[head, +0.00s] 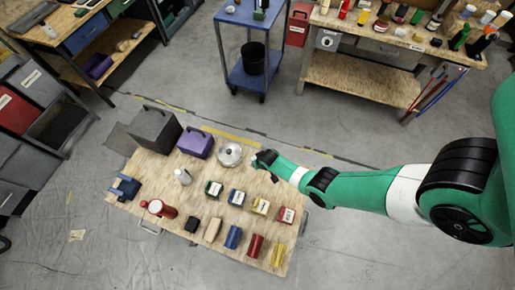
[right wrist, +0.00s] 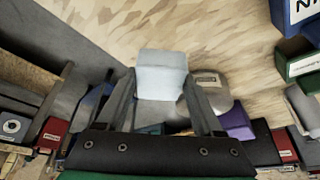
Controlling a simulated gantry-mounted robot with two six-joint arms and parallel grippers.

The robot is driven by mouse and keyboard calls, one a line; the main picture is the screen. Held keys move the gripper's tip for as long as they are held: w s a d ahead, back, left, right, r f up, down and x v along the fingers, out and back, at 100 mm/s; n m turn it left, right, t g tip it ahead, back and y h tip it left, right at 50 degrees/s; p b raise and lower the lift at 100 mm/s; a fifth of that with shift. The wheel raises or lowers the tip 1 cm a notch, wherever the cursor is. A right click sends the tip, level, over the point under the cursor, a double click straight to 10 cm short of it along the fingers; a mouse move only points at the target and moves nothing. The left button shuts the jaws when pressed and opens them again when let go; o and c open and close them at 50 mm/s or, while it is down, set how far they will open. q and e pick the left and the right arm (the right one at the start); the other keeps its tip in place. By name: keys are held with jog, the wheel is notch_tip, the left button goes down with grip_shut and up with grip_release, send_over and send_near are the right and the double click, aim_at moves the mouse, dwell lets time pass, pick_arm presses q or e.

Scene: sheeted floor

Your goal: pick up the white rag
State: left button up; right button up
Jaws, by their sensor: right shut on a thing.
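The white rag (right wrist: 161,68) shows in the right wrist view as a pale, folded block between my right gripper's fingers. My right gripper (right wrist: 160,88) is shut on it, with one finger at each side. In the head view my right gripper (head: 264,160) is over the far right edge of the low wooden table (head: 207,173), just right of a round silver lidded pot (head: 230,154). The rag is mostly hidden by the gripper there. My left gripper is not in view.
The table holds a dark case (head: 153,131), a purple box (head: 196,144), a white bottle (head: 182,176), a red canister (head: 159,208) and several small coloured boxes and cylinders. A blue cart (head: 247,20) and a workbench (head: 362,77) stand behind. Floor at right is clear.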

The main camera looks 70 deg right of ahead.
pick_arm(q)
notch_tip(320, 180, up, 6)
jog(key=p, duration=0.3)
jog(key=shift+p, duration=0.35)
pick_arm(e)
jog(key=s+a+r, duration=0.7)
jog(key=a, duration=0.2)
jog(key=shift+a, duration=0.3)
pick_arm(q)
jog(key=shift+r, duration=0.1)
pick_arm(e)
jog(key=shift+r, duration=0.1)
